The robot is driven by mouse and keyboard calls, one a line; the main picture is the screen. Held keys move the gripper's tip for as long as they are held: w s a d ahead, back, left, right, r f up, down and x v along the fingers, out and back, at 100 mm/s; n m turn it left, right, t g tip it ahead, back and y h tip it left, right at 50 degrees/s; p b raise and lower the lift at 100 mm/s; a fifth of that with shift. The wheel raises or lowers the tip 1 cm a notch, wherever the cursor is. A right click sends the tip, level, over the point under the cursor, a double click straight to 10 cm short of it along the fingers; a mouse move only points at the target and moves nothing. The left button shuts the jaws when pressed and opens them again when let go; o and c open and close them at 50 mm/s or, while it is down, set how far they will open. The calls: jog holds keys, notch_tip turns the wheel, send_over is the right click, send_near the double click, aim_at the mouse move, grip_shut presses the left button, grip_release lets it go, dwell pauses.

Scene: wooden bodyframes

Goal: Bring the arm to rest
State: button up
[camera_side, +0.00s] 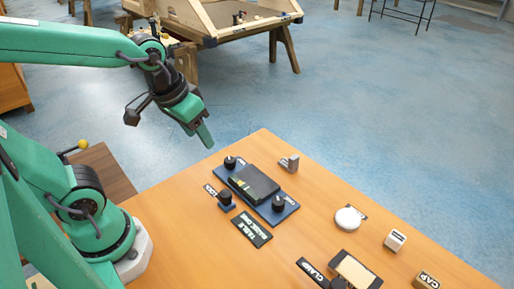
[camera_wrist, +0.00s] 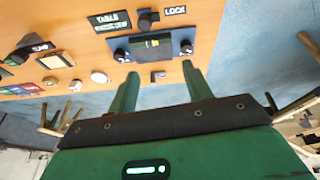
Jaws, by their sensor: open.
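My green arm reaches in from the left in the side view, with my gripper (camera_side: 207,137) in the air above the table's far left edge. In the wrist view my gripper (camera_wrist: 158,78) shows two green fingers spread apart with nothing between them. A blue panel (camera_side: 285,212) with a dark block and black knobs lies on the wooden table (camera_side: 180,225), apart from my gripper. The panel also shows ahead of the fingers in the wrist view (camera_wrist: 118,44).
A small grey bracket (camera_side: 289,163), a white round piece (camera_side: 348,218), a CAP block (camera_side: 426,281), a CLAMP label (camera_side: 311,272) and a TABLE label (camera_side: 251,230) lie on the table. A wooden bodyframe (camera_side: 230,35) stands behind. Blue floor lies open beyond the table.

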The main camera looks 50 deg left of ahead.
jog(key=shift+m+t, duration=0.5)
jog(key=shift+t, duration=0.4)
jog(key=shift+s+a+r, duration=0.4)
jog(key=shift+s+r, duration=0.35)
jog(key=shift+r, duration=0.15)
jog(key=shift+s+a+r, duration=0.35)
jog(key=shift+s+r, duration=0.35)
jog(key=shift+r, duration=0.15)
